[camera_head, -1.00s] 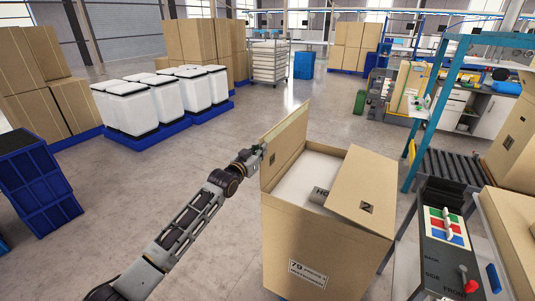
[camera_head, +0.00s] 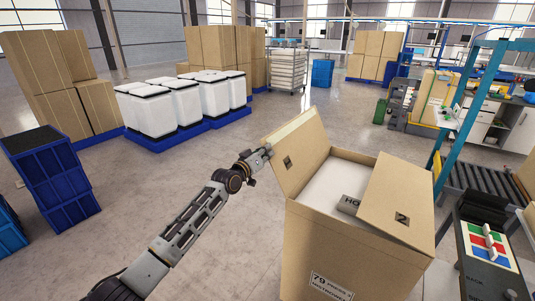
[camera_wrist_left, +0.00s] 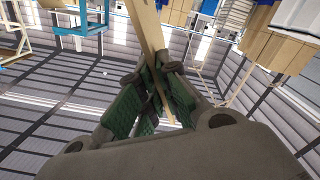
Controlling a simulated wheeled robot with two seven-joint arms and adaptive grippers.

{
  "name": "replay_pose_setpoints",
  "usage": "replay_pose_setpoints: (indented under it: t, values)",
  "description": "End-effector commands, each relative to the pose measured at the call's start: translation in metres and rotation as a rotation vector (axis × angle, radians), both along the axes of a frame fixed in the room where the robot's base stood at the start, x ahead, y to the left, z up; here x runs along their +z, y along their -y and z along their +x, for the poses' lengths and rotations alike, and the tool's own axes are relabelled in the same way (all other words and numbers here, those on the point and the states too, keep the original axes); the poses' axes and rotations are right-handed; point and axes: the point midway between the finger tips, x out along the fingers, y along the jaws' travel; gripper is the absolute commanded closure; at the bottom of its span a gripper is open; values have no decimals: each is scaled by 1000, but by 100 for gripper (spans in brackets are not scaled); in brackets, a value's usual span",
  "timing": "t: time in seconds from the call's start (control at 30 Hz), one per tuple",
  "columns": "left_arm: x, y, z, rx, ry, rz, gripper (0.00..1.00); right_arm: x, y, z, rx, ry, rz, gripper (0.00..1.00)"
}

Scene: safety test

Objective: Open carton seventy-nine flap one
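Carton seventy-nine (camera_head: 335,245) is a tall brown box with a "79" label on its front. Its left flap (camera_head: 299,150), taken as flap one, stands up and leans outward to the left. The right flap (camera_head: 397,200), marked "2", slopes over the right part of the opening. My left gripper (camera_head: 265,152) is at the left flap's outer edge. In the left wrist view the green-padded fingers (camera_wrist_left: 160,88) are closed around the flap's thin brown edge (camera_wrist_left: 150,35). My right gripper is not in view.
A white item (camera_head: 335,185) with partly hidden lettering lies inside the carton. A control panel (camera_head: 487,245) and blue frame (camera_head: 465,125) stand to the right. Blue crates (camera_head: 50,175) and white bins (camera_head: 165,105) stand at left. Floor left of the carton is clear.

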Motion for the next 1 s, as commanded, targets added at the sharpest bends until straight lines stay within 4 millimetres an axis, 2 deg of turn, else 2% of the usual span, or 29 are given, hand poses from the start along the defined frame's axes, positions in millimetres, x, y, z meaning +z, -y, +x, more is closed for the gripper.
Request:
replay_pose_setpoints:
  t: [0.37,0.47,1.0]
  values:
    - [-2,0,0,0,-5,0,100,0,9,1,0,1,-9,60]
    - [-2,0,0,0,-5,0,86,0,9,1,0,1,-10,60]
    - [-1,-2,-3,-1,-3,-1,86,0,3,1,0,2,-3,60]
